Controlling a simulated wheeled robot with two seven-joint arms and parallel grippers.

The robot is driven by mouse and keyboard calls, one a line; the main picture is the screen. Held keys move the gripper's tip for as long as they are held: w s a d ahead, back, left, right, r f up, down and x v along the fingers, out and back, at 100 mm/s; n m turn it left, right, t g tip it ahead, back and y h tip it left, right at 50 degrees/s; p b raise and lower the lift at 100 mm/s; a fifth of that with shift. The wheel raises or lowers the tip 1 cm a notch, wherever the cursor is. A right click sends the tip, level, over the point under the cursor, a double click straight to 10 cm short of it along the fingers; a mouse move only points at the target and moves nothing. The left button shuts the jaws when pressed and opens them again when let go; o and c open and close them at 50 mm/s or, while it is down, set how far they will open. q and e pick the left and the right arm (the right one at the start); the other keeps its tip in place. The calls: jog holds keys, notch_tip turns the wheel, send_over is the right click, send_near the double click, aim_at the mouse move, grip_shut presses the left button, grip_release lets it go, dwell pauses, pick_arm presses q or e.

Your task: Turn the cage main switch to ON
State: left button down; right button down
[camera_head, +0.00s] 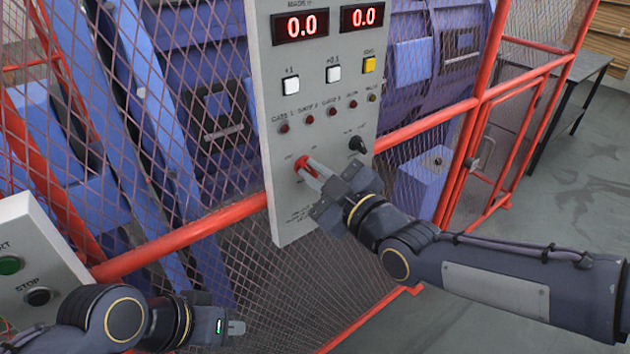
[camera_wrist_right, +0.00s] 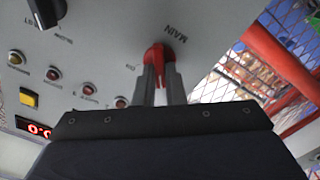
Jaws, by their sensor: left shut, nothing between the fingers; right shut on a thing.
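The cage main switch is a red rotary knob (camera_head: 304,163) low on the grey control panel (camera_head: 290,219). It also shows in the right wrist view (camera_wrist_right: 159,55), beside the word MAIN. My right gripper (camera_head: 312,171) is shut on the red knob, its two fingers on either side of it; the fingers also show in the right wrist view (camera_wrist_right: 159,85). The knob's exact pointing is partly hidden by the fingers. My left gripper (camera_head: 238,327) is shut and empty at the lower left, apart from the panel.
The panel has two red displays reading 0.0 (camera_head: 300,27), white buttons (camera_head: 333,74), a yellow button (camera_head: 369,65), several small lamps and a black knob (camera_head: 357,144). A START/STOP box (camera_head: 36,250) stands at left. Red-framed mesh (camera_head: 230,212) lies behind the panel.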

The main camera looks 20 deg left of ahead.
jog(key=m+b, duration=0.1)
jog(key=b, duration=0.1)
jog(key=m+b, duration=0.1)
jog(key=m, duration=0.1)
jog(key=shift+w+f+m+b, duration=0.1)
jog(key=shift+f+m+b, duration=0.1)
jog(key=shift+m+b, duration=0.15)
jog(key=m+b, duration=0.4)
jog(key=shift+w+d+m, duration=0.1)
jog(key=shift+d+m, duration=0.05)
jog(key=shift+m, duration=0.1)
jog(key=m+b, duration=0.3)
jog(key=m, duration=0.1)
jog(key=shift+w+d+r+m+b, duration=0.1)
jog(key=shift+m+b, duration=0.95)
jog(key=shift+m, duration=0.85)
jog(key=c, duration=1.5)
grip_release()
